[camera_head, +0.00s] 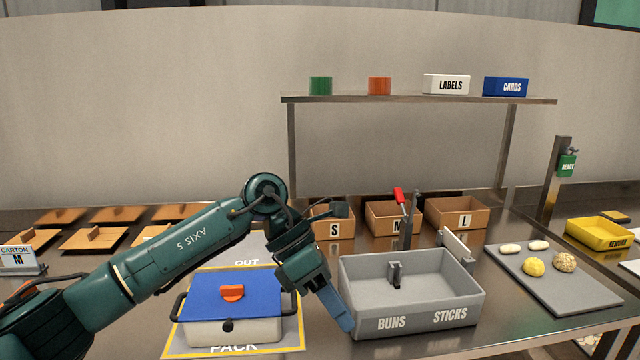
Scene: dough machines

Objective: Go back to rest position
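My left arm (180,248) reaches in from the left. Its gripper (342,318) points down, with blue-grey fingers, between the lidded box and the grey bin. The fingers show nearly edge-on, so I cannot tell whether they are open or shut; no held object is visible. The white box (270,331) with a blue lid (205,298) and orange handle sits on the yellow-edged PACK mat (170,347), left of the gripper. The grey BUNS and STICKS bin (462,312) stands just right of the gripper. My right gripper is not in view.
Brown boxes marked S (334,230) and L (457,214) stand behind, with another between. A grey board (560,290) carries several dough pieces. A yellow REWORK tray (598,233) is at right. A shelf (420,99) stands at the back.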

